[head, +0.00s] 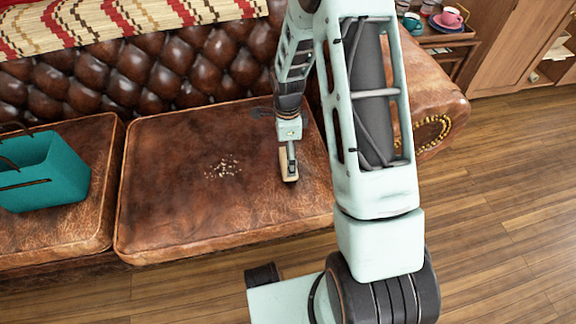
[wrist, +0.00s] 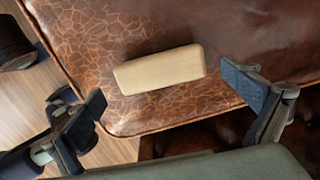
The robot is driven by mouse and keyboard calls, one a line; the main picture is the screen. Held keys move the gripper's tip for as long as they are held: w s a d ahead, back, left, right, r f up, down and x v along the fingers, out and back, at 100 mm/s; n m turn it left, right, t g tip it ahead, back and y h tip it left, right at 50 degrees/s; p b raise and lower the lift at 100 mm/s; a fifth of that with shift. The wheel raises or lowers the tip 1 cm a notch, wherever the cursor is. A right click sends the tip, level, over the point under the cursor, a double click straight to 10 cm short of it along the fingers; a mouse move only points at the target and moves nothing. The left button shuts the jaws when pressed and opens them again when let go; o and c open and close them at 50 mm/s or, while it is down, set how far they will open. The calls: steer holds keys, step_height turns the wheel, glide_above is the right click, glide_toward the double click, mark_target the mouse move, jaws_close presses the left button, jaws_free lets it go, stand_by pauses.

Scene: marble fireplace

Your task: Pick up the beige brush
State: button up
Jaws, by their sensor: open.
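The beige brush (head: 286,166) lies on the brown leather seat cushion (head: 180,190) of the sofa, toward the cushion's right side. In the wrist view the brush (wrist: 158,70) is a plain beige block, slightly tilted, and no bristles show. My gripper (wrist: 165,98) is open, with one finger at the left and one at the right of the picture. The brush appears between and just beyond the fingertips, and neither finger visibly touches it. In the head view my gripper (head: 291,152) is directly over the brush and partly covers it.
Small light crumbs (head: 222,168) lie on the cushion left of the brush. A teal bag (head: 45,175) stands on the left cushion. The tufted backrest (head: 130,75) rises behind, with a patterned blanket (head: 110,25) on top. A side table with cups (head: 450,18) is at upper right.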

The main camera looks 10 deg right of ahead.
step_height(320, 180, down, 4)
steer(key=shift+f+b, duration=0.2)
steer(key=shift+b, duration=0.55)
steer(key=shift+r, duration=0.1)
steer(key=c, duration=1)
step_height(320, 180, up, 4)
steer(key=shift+s+d+p, duration=0.1)
steer(key=shift+p, duration=1)
steer(key=s+r, duration=0.1)
steer(key=s+r+p, duration=0.1)
steer(key=s+r, duration=0.1)
steer(key=s+r+p, duration=0.1)
steer(key=r, duration=0.1)
steer(key=shift+s+d+r, duration=0.15)
steer(key=shift+s+d, duration=0.1)
steer(key=shift+d, duration=0.05)
steer(key=s+d+r+p, duration=0.1)
steer(key=s+r, duration=0.2)
steer(key=s, duration=0.6)
steer(key=shift+d+r+p, duration=0.2)
steer(key=shift+r+p, duration=0.15)
steer(key=shift+p, duration=0.05)
